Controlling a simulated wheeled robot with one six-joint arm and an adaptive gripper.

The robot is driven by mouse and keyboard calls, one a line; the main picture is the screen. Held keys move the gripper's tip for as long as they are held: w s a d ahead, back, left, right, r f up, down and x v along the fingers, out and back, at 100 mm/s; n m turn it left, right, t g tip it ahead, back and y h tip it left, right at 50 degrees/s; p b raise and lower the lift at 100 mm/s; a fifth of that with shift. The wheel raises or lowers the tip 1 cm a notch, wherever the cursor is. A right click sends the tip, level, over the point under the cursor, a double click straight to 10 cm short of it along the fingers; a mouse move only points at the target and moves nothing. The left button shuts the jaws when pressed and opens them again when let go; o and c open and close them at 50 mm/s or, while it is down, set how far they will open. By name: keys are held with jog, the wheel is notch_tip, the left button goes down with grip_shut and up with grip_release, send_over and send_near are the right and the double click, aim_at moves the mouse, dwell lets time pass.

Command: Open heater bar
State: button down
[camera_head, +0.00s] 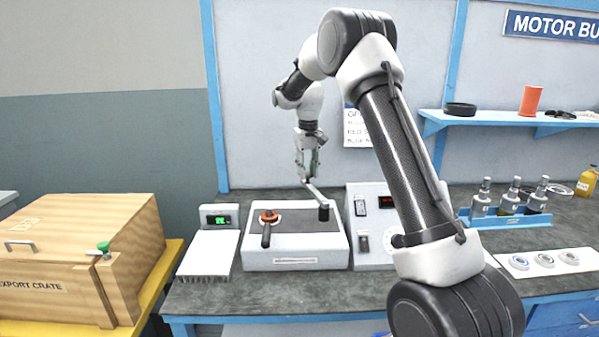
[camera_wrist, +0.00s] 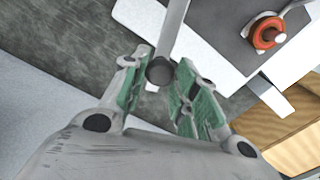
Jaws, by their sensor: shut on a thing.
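The heater bar (camera_head: 314,193) is a grey metal bar on a black pivot post (camera_head: 324,212) at the right of a white bench unit with a dark top (camera_head: 290,241). The bar's free end is raised toward the back. My gripper (camera_head: 306,179) points down over the back of the unit, with its green-padded fingers at that end. In the wrist view the bar (camera_wrist: 174,28) runs up from a dark round knob (camera_wrist: 160,71), which sits between the finger pads (camera_wrist: 161,62). My gripper is shut on this end. The contact itself is partly hidden.
An orange-ringed piece with a black handle (camera_head: 267,218) stands on the unit's left. A white box with a green display (camera_head: 219,217) is to the left, and a control panel (camera_head: 366,205) is close on the right. A wooden crate (camera_head: 85,245) stands far left.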

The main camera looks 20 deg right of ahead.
jog(key=shift+d+m, duration=0.9)
jog(key=shift+d, duration=0.2)
jog(key=c, duration=1.1)
grip_release()
notch_tip(320, 180, up, 12)
jog(key=shift+r, duration=0.1)
